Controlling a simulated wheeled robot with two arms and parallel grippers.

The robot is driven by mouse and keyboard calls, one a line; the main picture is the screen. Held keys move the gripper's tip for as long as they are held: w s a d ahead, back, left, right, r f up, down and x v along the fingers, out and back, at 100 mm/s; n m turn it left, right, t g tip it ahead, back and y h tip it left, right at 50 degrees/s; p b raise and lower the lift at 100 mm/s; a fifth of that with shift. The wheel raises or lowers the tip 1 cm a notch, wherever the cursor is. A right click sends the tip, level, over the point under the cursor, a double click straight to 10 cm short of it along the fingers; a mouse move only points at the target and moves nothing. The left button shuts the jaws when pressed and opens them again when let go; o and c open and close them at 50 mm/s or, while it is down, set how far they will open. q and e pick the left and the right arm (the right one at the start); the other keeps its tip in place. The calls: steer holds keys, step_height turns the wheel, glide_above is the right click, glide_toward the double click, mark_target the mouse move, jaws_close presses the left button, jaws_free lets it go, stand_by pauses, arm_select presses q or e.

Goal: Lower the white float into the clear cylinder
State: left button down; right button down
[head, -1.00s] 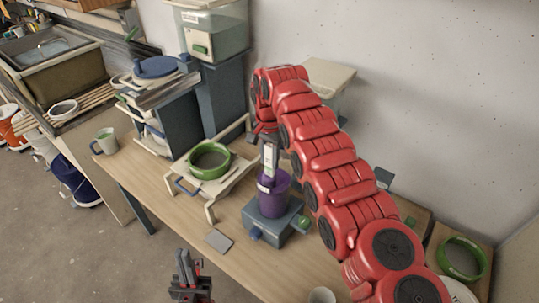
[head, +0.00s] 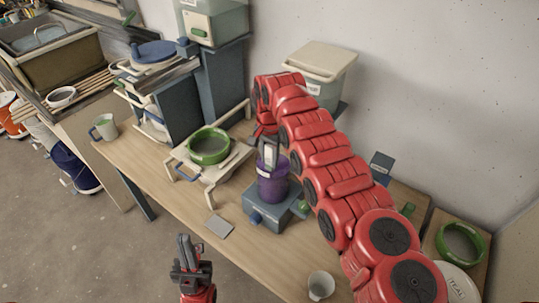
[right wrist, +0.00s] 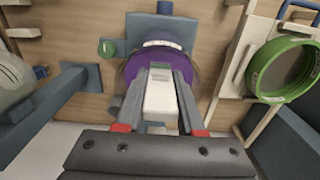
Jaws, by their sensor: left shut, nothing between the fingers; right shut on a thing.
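The clear cylinder (head: 273,187) holds purple liquid and stands upright on a blue-grey block. It also shows in the right wrist view (right wrist: 183,48), with purple around the fingers. My right gripper (head: 268,152) is shut on the white float (right wrist: 160,92), a pale narrow piece between the two grey fingers. The gripper is at the cylinder's mouth. The float's lower end is hidden, so I cannot tell how deep it sits. My left gripper (head: 184,242) is shut and empty, in front of the table's near edge.
The blue-grey block (head: 262,216) has a green knob at its right. A green-rimmed sieve (head: 209,147) rests on a pale frame to the left. A grey tile (head: 219,227) and a small cup (head: 321,285) lie on the table. A lidded bin (head: 318,65) stands behind my right arm.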

steer(key=shift+c, duration=2.2)
jaws_free()
steer(key=shift+r, duration=0.1)
step_height(320, 180, up, 5)
steer(key=b, duration=0.3)
steer(key=shift+a+r, duration=0.1)
step_height(320, 180, up, 12)
steer(key=p, duration=1.1)
steer(key=shift+s, duration=0.1)
